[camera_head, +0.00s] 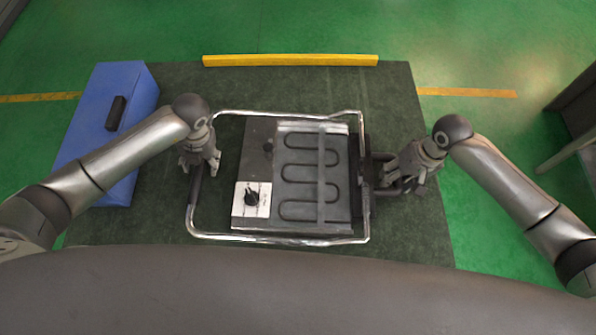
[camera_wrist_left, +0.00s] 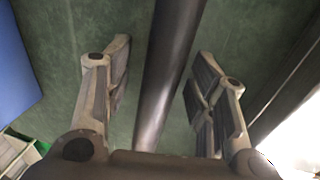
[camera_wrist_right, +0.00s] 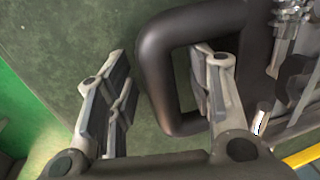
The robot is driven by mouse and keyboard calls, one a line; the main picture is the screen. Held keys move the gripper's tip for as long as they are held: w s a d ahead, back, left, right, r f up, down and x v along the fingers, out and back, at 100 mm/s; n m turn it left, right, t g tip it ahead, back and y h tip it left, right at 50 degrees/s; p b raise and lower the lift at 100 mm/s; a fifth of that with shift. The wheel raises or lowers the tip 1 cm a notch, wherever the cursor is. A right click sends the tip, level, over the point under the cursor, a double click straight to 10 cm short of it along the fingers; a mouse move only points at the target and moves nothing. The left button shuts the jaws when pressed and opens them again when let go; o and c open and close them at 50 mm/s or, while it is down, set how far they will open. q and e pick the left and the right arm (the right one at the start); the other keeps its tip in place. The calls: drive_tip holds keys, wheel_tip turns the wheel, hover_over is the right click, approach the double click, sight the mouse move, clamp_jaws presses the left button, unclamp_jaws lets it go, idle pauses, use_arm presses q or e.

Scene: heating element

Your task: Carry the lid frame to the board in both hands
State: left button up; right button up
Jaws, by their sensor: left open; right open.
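The lid frame (camera_head: 290,238) is a bent chrome tube loop around the board (camera_head: 262,165), a grey plate with a dark snaking heating element and a white dial panel. My left gripper (camera_head: 200,168) is open at the frame's left side. In the left wrist view, a dark straight bar (camera_wrist_left: 168,75) of the frame runs between its spread fingers (camera_wrist_left: 164,52). My right gripper (camera_head: 408,186) is open at the dark loop handle (camera_wrist_right: 155,75) on the right side. In the right wrist view, one finger reaches inside the loop and the other stays outside.
A blue box (camera_head: 112,80) with a black handle stands at the left of the dark green mat (camera_head: 395,90). A yellow bar (camera_head: 290,60) lies along its far edge. The mat is clear between the yellow bar and the frame.

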use_arm(q)
drive_tip(key=shift+f, duration=0.15)
use_arm(e)
drive_tip(key=shift+f, duration=0.15)
use_arm(q)
clamp_jaws()
use_arm(e)
clamp_jaws()
use_arm(q)
drive_tip(key=shift+w+r, duration=0.2)
use_arm(e)
drive_tip(key=shift+w+r, duration=0.2)
drive_tip(key=shift+r, duration=0.05)
